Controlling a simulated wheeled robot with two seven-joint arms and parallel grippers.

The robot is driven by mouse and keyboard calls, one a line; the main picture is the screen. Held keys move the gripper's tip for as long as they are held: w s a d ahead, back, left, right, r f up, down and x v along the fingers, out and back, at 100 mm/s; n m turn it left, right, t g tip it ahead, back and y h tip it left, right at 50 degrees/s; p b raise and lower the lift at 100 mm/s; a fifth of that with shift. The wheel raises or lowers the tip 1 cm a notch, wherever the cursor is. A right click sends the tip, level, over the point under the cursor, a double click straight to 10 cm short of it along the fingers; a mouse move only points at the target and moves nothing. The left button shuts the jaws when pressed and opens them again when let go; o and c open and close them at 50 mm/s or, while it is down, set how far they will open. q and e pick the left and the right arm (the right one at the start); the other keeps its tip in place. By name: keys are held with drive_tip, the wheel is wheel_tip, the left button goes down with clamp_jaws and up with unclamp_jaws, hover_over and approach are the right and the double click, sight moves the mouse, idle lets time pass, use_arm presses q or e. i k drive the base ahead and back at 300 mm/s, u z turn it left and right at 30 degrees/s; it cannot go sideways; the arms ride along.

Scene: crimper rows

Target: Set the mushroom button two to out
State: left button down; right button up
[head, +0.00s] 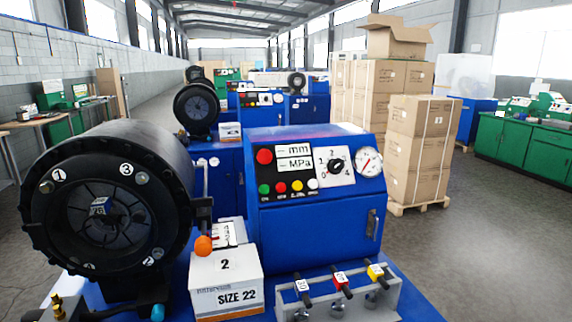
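A large round red button (264,156) sits at the upper left of the black control panel on the nearest blue crimper (310,224). Whether it is pushed in or out cannot be told from this angle. A white box (225,283) marked "2" and "SIZE 22" stands in front of this crimper. No label on the button itself can be read. Below it are small green, red, yellow and white buttons (289,187). A rotary selector (335,166) and a gauge (368,161) are to its right. Neither of my grippers is in view.
The black crimping head (107,205) fills the left. An orange ball knob (203,245) stands before the panel, and a rack of tagged tools (340,298) lies in front. Stacked cartons (418,150) are behind right. Open floor (490,240) is at right.

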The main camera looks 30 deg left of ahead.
sight(263, 156)
drive_tip(key=k, duration=0.8)
drive_tip(key=u, duration=1.1)
drive_tip(key=i, duration=1)
